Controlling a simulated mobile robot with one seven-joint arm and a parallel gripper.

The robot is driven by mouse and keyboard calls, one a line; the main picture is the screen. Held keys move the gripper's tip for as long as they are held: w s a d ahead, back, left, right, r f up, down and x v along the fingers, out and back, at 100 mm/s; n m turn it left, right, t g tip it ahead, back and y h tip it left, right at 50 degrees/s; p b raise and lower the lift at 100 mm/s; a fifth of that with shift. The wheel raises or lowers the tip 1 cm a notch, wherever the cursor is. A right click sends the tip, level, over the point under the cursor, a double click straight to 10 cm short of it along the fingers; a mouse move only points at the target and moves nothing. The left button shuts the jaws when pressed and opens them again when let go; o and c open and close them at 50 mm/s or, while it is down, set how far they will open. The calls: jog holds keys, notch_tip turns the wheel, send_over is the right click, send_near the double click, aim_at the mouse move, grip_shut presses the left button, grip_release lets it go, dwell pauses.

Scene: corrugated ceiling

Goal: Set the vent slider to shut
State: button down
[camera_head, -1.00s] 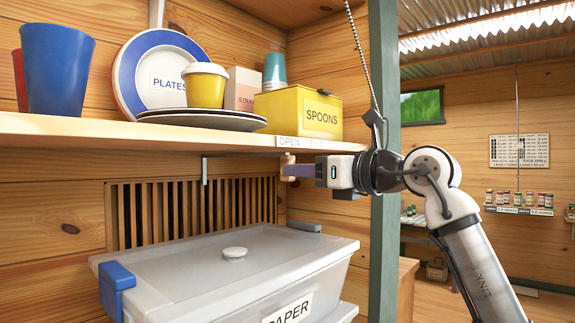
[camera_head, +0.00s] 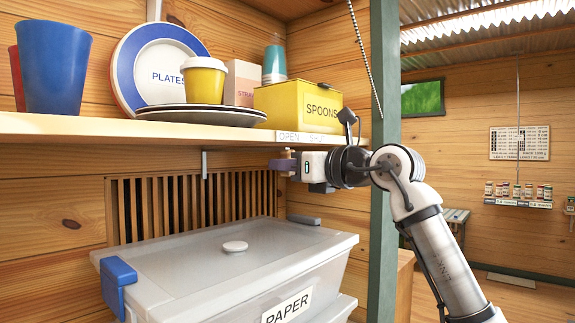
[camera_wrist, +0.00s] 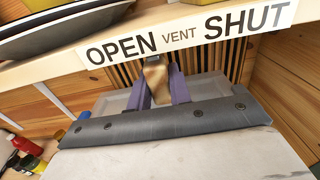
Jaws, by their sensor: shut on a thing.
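The vent grille (camera_head: 150,208), dark gaps between wooden slats, is in the wall under the shelf. The brown slider knob (camera_wrist: 156,80) sticks out below the shelf edge. In the wrist view it lies between the purple fingers, under the right end of OPEN and the start of VENT, left of SHUT. My gripper (camera_head: 284,164) is shut on it; the fingers also show in the wrist view (camera_wrist: 160,92). The label strip (camera_wrist: 185,33) reads OPEN VENT SHUT from left to right. The fingers partly hide the knob, and its track cannot be made out.
The shelf (camera_head: 100,127) is just above my gripper and carries cups, plates and a yellow SPOONS box (camera_head: 298,108). A lidded PAPER bin (camera_head: 215,265) stands below. A green post (camera_head: 384,200) is beside my arm. A bead chain (camera_head: 361,50) hangs near it.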

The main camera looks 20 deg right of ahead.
jog(key=w+d+p, duration=0.2)
jog(key=d, duration=0.1)
jog(key=d+p, duration=0.1)
jog(key=shift+w+d+r+p, duration=0.15)
jog(key=shift+w+d+p, duration=0.1)
jog(key=shift+w+p, duration=0.15)
jog(key=c, duration=1.3)
grip_release()
jog(key=shift+w+d, duration=0.1)
jog(key=shift+d, duration=0.05)
jog(key=b+v, duration=0.3)
jog(key=v, duration=1)
jog(key=shift+s+d, duration=0.15)
jog(key=shift+s, duration=0.25)
jog(key=shift+s, duration=0.1)
